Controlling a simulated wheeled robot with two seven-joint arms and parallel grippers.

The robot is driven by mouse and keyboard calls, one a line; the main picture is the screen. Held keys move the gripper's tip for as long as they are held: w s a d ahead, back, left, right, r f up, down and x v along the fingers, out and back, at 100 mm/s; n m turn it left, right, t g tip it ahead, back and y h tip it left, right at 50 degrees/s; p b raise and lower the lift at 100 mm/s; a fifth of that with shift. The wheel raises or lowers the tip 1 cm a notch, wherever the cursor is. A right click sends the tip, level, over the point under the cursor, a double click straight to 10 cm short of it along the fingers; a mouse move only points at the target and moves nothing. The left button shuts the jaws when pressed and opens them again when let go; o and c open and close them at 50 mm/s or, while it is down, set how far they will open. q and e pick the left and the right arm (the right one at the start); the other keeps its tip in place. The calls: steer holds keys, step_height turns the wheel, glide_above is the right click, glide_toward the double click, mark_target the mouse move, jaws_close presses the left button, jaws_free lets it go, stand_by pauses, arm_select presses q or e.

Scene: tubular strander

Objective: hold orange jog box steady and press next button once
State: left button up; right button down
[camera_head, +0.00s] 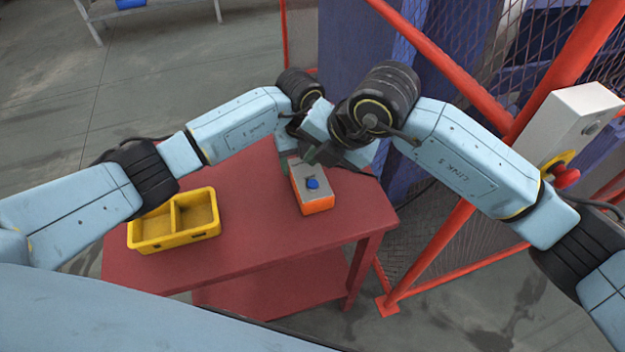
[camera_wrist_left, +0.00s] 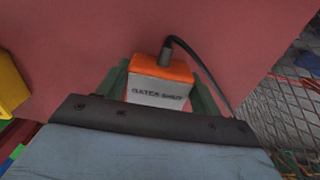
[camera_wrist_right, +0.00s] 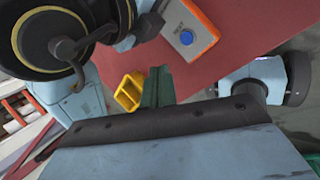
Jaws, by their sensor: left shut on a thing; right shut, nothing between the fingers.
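The orange jog box (camera_head: 314,203) stands on the red table, with a grey top face and a round blue button (camera_head: 312,184). My left gripper (camera_wrist_left: 160,82) is shut on the jog box, one green finger on each side of its far end. The left wrist view shows a lettered pale face and a black cable there. My right gripper (camera_wrist_right: 158,88) is shut and empty, its green fingers together. It is apart from the button, which shows beside the word NEXT in the right wrist view (camera_wrist_right: 186,37). In the head view my wrists partly hide both grippers.
A yellow two-part bin (camera_head: 175,222) stands on the red table (camera_head: 250,250), left of the box. A red-framed mesh fence (camera_head: 440,240) and a grey control box with a red knob (camera_head: 567,120) are on the right. The table front is clear.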

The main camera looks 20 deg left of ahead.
mark_target(318, 187)
steer(key=m+y, duration=0.1)
steer(key=m, duration=0.2)
steer(key=w+m+y, duration=0.1)
steer(key=m, duration=0.3)
steer(key=w+r+m+y, duration=0.1)
steer(key=m, duration=0.2)
steer(key=shift+r+m, duration=0.1)
steer(key=shift+m, duration=0.3)
steer(key=shift+f, duration=4.4)
steer(key=shift+f, duration=0.1)
steer(key=shift+f, duration=0.3)
